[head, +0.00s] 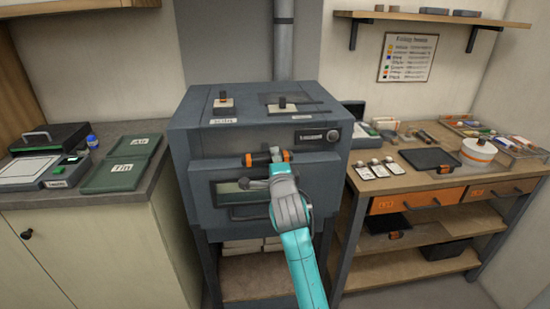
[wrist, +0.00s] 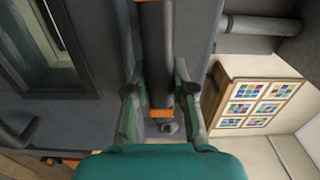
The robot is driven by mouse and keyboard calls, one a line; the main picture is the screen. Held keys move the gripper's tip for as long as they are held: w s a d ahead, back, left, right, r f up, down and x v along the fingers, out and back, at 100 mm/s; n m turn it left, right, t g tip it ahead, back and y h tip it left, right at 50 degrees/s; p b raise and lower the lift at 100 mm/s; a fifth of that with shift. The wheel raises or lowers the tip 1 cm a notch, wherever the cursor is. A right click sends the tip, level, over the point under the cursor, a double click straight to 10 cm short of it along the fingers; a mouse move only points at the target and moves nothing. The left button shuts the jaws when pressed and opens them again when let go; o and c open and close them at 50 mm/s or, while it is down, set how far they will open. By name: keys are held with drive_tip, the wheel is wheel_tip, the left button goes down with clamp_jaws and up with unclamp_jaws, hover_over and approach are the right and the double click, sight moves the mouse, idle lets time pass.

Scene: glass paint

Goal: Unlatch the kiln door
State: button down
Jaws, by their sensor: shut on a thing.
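The kiln (head: 185,130) is a dark blue-grey box in the middle of the head view. Its front door (head: 330,185) has a small window (head: 232,188) and looks closed. A dark latch bar with orange bands (head: 248,160) lies across the door's top edge. In the wrist view the bar (wrist: 157,50) runs down between the two fingers. My gripper (head: 268,166) is at the bar from the front, shut on it. The fingers show on both sides of the bar in the wrist view (wrist: 160,95). My wrist hides part of the door in the head view.
A wooden workbench (head: 400,185) with tools and orange drawers stands at the right. A counter (head: 85,200) with a scale (head: 45,172) and green trays (head: 122,170) is at the left. A dark lower handle (head: 243,213) sits on the door below the window.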

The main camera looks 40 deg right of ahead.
drive_tip(key=shift+f+m, duration=0.2)
drive_tip(key=shift+m, duration=0.1)
drive_tip(key=c, duration=1)
unclamp_jaws()
drive_tip(key=shift+o, duration=0.2)
drive_tip(key=shift+r, duration=0.1)
drive_tip(key=v, duration=1.2)
